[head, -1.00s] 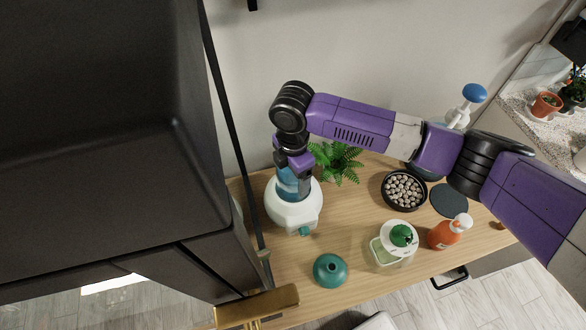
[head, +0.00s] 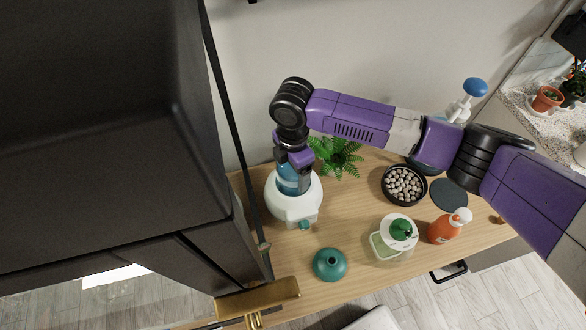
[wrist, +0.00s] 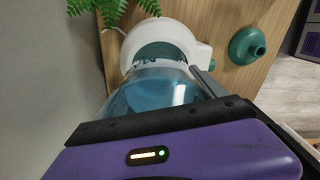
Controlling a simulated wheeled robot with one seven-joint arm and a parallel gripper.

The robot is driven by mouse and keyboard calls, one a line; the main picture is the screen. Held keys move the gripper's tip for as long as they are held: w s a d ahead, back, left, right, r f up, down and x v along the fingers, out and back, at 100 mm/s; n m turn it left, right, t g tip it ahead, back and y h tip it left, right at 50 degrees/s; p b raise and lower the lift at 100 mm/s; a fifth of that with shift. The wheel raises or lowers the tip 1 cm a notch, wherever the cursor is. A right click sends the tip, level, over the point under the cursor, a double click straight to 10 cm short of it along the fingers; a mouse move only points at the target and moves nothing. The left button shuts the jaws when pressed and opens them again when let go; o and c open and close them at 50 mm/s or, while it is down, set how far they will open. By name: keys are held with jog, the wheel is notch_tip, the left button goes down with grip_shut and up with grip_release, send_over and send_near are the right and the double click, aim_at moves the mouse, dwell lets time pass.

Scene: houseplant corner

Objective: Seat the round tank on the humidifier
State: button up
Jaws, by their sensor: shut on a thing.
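The round tank is clear blue and shows in the head view (head: 288,181) and large in the wrist view (wrist: 150,98). My gripper (head: 293,180) is shut on the tank, with a finger at its side. The humidifier (head: 293,207) is a white rounded base with a teal knob at its front, at the left of the wooden table. In the wrist view the white humidifier (wrist: 200,52) lies just beyond the tank's far end, with a dark teal opening. The tank is over the humidifier's top; I cannot tell whether it is fully down in it.
A green fern (head: 338,156) stands close behind right of the humidifier. A teal vase (head: 329,264) stands in front. A clear container with a white lid (head: 398,233), an orange bottle (head: 448,228) and a black bowl of pebbles (head: 404,185) are to the right. A dark cabinet (head: 110,110) stands left.

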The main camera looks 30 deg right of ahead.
jog(key=shift+f, duration=0.55)
dwell(0.8)
jog(key=o, duration=1.8)
notch_tip(320, 180, up, 11)
jog(key=shift+s+f, duration=0.1)
dwell(0.3)
